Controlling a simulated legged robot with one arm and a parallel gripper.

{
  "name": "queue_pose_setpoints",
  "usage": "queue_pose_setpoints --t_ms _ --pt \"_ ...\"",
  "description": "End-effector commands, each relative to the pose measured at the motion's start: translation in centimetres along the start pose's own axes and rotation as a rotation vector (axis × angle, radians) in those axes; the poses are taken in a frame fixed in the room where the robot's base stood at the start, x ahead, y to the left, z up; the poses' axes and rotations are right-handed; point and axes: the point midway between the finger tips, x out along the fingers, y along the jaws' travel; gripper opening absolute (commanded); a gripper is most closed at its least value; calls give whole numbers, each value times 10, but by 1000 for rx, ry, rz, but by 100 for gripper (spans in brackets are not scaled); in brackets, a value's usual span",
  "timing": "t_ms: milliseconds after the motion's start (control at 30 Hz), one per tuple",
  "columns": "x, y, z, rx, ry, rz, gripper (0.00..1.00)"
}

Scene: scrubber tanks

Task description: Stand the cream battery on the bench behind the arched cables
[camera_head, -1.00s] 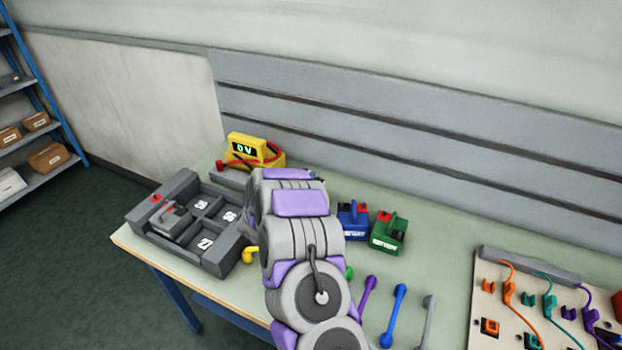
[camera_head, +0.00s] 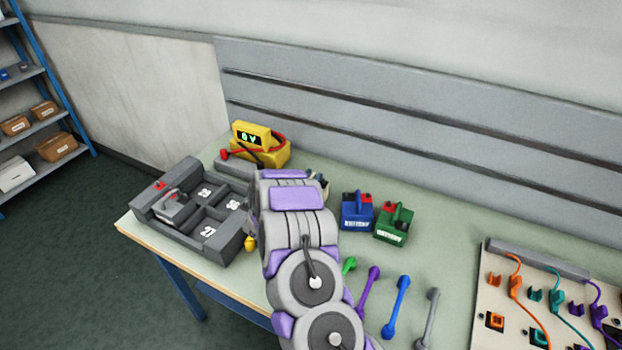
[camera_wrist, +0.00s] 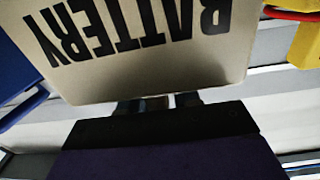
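The cream battery (camera_wrist: 140,45) fills the upper wrist view, its BATTERY lettering upside down. In the head view only a small part (camera_head: 323,184) shows behind my arm, left of the blue battery. My gripper (camera_wrist: 160,103) is at the battery's top edge. Its fingers show as two dark pieces partly behind the battery, and their grip on the handle is hidden. My arm hides the gripper in the head view. Arched cables, orange (camera_head: 517,270), teal (camera_head: 550,290) and purple (camera_head: 598,296), rise from a board (camera_head: 485,278) at the bench's right.
Blue (camera_head: 356,216) and green (camera_head: 391,227) batteries stand right of my arm. A yellow meter (camera_head: 266,152) with a red lead is at the back left. A grey compartment tray (camera_head: 222,246) is at the left. Several coloured rods (camera_head: 397,308) lie in front.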

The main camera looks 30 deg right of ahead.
Motion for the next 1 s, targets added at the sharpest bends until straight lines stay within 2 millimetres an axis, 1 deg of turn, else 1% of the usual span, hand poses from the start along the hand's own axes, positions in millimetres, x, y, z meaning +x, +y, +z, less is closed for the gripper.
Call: queue_pose_setpoints --t_ms 33,100,267,333,467,700,833,1000 --pt "0 1 1 -1 -2 3 40" --pt "0 1 2 -2 -3 3 44" --pt "-1 0 3 -4 -5 2 44" --pt "-5 0 4 -5 -8 1 44" --pt "-22 -1 3 -7 -8 -1 44" --pt "-60 -1 5 -9 -13 -2 44" --pt "-72 0 6 -9 -13 0 44" --pt "-76 0 8 -10 -15 2 44"
